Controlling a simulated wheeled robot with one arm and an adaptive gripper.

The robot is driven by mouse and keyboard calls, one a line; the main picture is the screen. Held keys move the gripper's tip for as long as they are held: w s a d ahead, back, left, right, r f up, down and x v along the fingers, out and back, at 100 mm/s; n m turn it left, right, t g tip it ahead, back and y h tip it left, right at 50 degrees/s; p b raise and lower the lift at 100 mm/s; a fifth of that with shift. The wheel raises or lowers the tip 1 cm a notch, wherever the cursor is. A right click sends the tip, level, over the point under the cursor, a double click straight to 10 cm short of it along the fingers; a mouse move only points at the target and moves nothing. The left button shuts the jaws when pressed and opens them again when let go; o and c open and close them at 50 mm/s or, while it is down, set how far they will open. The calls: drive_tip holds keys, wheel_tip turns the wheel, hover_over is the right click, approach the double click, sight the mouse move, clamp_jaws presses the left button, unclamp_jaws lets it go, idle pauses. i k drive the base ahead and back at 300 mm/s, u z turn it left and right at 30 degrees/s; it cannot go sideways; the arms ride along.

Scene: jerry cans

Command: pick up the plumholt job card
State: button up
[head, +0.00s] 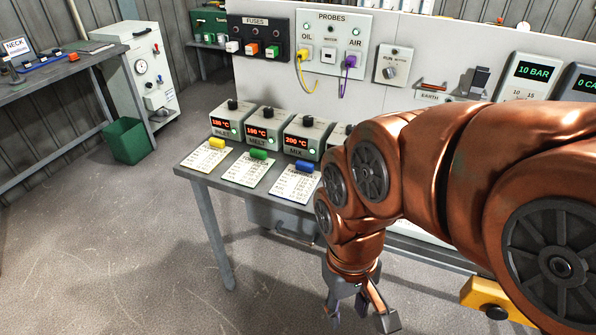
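Three job cards lie in a row along the bench's left front edge. One card has a yellow clip (205,158), one a green clip (249,172) and one a blue clip (297,184). Their print is too small to read, so I cannot tell which is the plumholt card. My gripper (361,314) hangs below and to the right of the cards, in front of the bench, pointing down. Its fingers are spread apart, with nothing seen between them. My arm hides part of the bench to the right of the blue-clipped card.
Several control boxes with red readouts stand right behind the cards, such as the leftmost one (234,121). A panel with fuses (262,36) and probes (333,38) rises behind. A green bin (127,141) stands on the left floor. The floor before the bench is clear.

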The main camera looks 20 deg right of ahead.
sight(209, 155)
drive_tip(key=u, duration=0.05)
drive_tip(key=k, duration=0.4)
drive_tip(key=u, duration=0.8)
drive_tip(key=i, duration=1.65)
drive_tip(key=z, duration=0.4)
